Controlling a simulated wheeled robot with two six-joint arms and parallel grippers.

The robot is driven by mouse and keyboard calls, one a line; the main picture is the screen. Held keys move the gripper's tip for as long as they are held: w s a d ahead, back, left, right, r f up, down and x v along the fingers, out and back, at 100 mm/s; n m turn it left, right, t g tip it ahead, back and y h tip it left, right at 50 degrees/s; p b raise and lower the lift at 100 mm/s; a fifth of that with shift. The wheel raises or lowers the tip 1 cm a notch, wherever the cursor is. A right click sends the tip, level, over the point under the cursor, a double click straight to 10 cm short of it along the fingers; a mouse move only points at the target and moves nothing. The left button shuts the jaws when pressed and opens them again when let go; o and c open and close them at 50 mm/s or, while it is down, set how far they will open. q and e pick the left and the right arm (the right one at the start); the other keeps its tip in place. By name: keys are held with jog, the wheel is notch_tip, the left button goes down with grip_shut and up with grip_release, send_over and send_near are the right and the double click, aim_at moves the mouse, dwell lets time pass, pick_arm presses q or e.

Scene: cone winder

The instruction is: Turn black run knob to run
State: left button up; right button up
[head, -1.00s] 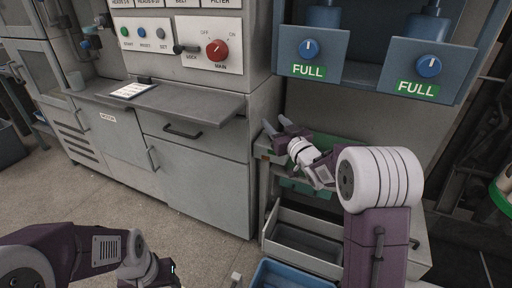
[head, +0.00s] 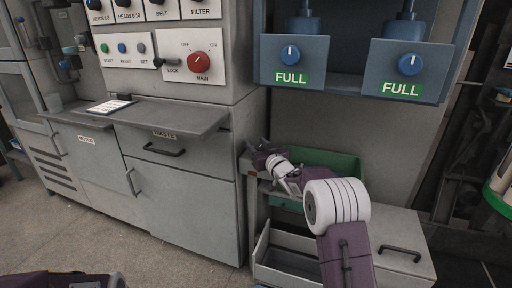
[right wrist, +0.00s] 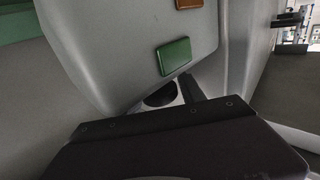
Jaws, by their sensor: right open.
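No knob marked "run" can be read in the head view. Black knobs (head: 124,4) sit at the top edge on white plates labelled heads, belt and filter, partly cut off. A black lock lever (head: 168,63) sits left of the red main knob (head: 200,63), which lies between "off" and "on". My right gripper (head: 257,145) is open and empty, low at the corner of the cart, well below the panel. In the right wrist view its dark body fills the bottom, close to a grey surface with a green square (right wrist: 174,57). My left gripper is out of view.
A grey shelf (head: 185,120) with a white card (head: 108,107) juts out below the panel. Blue housings with blue knobs (head: 290,54) marked "full" hang at upper right. A green tray (head: 335,163) lies on the cart beside my right arm.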

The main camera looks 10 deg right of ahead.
jog(key=shift+w, duration=0.3)
jog(key=shift+a, duration=0.1)
